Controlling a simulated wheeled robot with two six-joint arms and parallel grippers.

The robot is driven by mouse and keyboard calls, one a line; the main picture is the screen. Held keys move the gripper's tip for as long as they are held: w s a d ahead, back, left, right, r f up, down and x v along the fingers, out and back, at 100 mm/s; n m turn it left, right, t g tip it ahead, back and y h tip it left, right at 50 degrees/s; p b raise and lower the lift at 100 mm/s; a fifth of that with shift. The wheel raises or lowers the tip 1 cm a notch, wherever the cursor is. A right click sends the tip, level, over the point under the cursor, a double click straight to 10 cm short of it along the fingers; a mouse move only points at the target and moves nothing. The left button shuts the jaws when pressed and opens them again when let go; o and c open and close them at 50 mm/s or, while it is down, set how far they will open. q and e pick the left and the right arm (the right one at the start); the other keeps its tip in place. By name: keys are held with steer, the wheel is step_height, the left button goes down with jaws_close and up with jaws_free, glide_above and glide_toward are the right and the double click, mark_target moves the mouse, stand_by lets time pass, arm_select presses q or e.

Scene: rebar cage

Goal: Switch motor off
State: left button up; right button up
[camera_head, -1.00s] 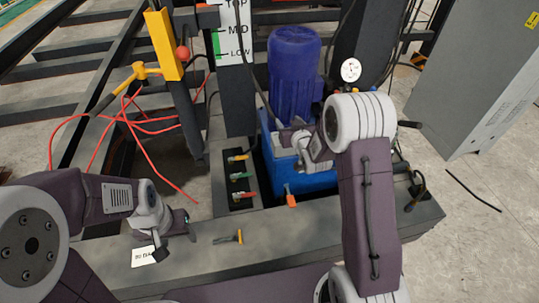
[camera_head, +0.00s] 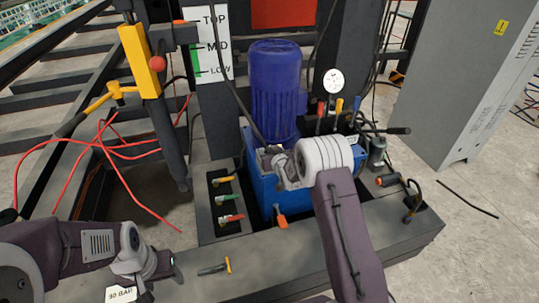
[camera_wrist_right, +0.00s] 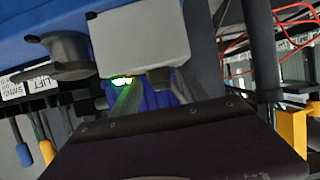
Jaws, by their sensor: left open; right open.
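The blue motor (camera_head: 275,85) stands upright on a blue tank (camera_head: 262,190). My right gripper (camera_head: 268,157) is open in front of the motor's lower part; the head view does not show clearly whether it touches anything. In the right wrist view, a grey box (camera_wrist_right: 140,38) is close to the open right gripper (camera_wrist_right: 155,97), with a small green glow (camera_wrist_right: 122,80) at its edge. A dark knob (camera_wrist_right: 65,55) is left of the box. I cannot tell which part is the motor's switch. My left gripper (camera_head: 158,280) is open and empty at the lower left, over the beam.
Levers with coloured handles (camera_head: 338,106) and a round gauge (camera_head: 333,80) are right of the motor. A valve block (camera_head: 228,205) stands left of the tank. Red hoses (camera_head: 100,150) lie at the left. A grey cabinet (camera_head: 465,80) stands at the right.

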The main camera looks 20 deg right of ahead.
steer(key=shift+w, duration=0.2)
jaws_close()
